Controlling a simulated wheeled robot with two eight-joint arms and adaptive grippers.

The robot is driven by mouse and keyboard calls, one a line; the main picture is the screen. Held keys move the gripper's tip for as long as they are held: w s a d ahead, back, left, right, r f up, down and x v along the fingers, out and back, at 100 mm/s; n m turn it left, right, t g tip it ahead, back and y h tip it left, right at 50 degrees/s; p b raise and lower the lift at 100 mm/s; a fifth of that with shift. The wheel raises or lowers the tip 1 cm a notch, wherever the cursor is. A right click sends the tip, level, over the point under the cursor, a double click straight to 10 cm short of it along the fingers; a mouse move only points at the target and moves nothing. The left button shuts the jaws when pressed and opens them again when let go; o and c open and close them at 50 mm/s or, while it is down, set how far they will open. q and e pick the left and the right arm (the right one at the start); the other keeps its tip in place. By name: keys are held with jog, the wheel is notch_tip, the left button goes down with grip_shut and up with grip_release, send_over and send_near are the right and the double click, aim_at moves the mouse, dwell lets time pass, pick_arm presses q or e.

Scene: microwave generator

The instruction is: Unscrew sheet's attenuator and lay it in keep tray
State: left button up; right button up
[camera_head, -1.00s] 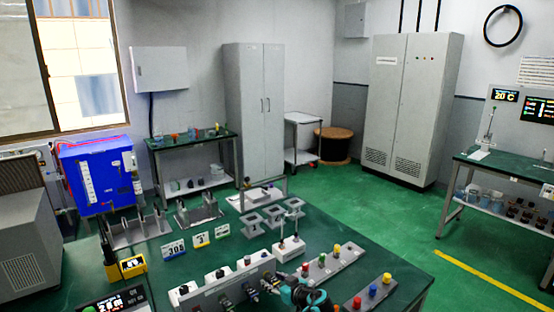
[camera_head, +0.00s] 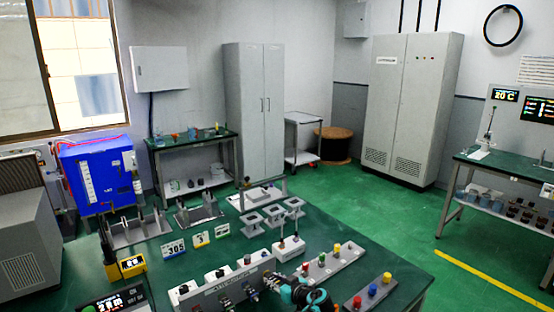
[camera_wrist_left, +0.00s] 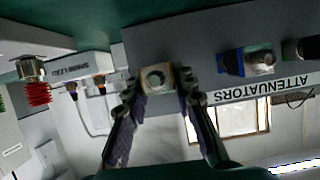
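A long grey rack (camera_head: 226,288) stands at the front of the green bench, with several small fittings along its face. In the left wrist view its panel (camera_wrist_left: 190,55) appears upside down, lettered ATTENUATORS (camera_wrist_left: 262,90). My left gripper (camera_head: 270,283) is at the rack's right end; in the left wrist view (camera_wrist_left: 158,84) its two fingers are apart, one on each side of a square brass-coloured fitting (camera_wrist_left: 156,78) with a round centre. I cannot tell whether they touch it. A blue-flanged fitting (camera_wrist_left: 246,62) sits beside it. I cannot identify the keep tray with certainty. My right gripper is not visible.
Grey strips with coloured caps (camera_head: 325,262) (camera_head: 368,295) lie to the right of the rack. Number cards (camera_head: 174,248), grey stands (camera_head: 272,216) and a blue unit (camera_head: 98,176) are behind it. A red ribbed part (camera_wrist_left: 38,93) is left in the wrist view.

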pick_arm(q)
jog(key=shift+d, duration=0.1)
grip_shut()
jog(key=shift+s+d+b, duration=0.1)
jog(key=shift+s+d, duration=0.45)
jog(key=shift+s, duration=0.25)
jog(key=shift+s+d+b, duration=0.15)
jog(key=shift+s+d, duration=0.4)
jog(key=shift+s, duration=0.3)
jog(key=shift+s+d+b, duration=0.1)
jog(key=shift+s+d, duration=0.45)
jog(key=shift+s, duration=0.25)
